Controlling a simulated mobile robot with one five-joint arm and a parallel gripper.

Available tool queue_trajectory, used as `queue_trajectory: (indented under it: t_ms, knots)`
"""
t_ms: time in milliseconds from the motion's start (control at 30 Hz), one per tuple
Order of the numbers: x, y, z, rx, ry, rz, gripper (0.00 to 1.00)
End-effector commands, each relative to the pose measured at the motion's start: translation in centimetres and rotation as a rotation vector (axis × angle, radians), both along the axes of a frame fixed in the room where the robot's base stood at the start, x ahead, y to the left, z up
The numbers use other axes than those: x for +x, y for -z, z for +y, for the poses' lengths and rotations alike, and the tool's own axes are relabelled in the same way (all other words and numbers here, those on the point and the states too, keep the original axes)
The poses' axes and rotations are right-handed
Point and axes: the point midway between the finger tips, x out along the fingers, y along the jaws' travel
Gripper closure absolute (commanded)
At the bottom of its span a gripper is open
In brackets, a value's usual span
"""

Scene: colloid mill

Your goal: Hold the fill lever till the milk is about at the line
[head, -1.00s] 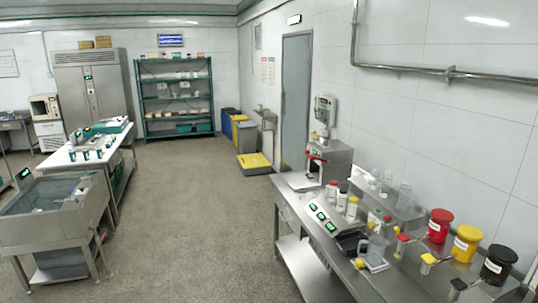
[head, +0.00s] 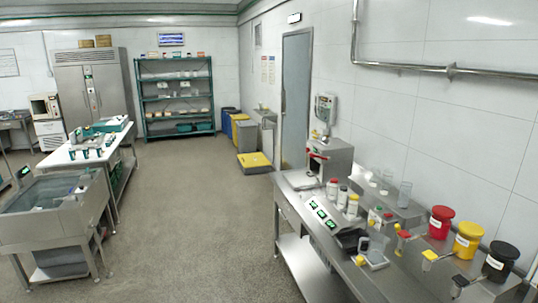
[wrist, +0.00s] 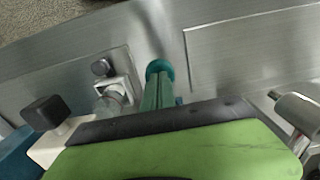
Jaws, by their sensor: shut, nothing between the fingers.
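In the wrist view my gripper (wrist: 158,72) shows as narrow teal fingers, shut and empty, above bare steel. The fingers are apart from both. I cannot tell whether either knob is the fill lever. No milk level or line can be made out. My gripper does not show in the head view.
Red (head: 440,224), yellow (head: 466,240) and black (head: 499,262) pots stand along the wall side of the steel bench. Several bottles (head: 342,198) and a panel with green displays (head: 321,213) stand farther along it. A rounded metal part (wrist: 297,110) is at the wrist view's right. The floor (head: 195,205) between benches is clear.

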Motion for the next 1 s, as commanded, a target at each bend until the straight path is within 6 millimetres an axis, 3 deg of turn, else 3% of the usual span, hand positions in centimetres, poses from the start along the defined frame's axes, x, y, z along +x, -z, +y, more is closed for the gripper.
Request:
queue_trajectory:
  t_ms: [1000]
  knots:
    - [0.0,5.4,0.0,0.000,0.000,0.000,1.00]
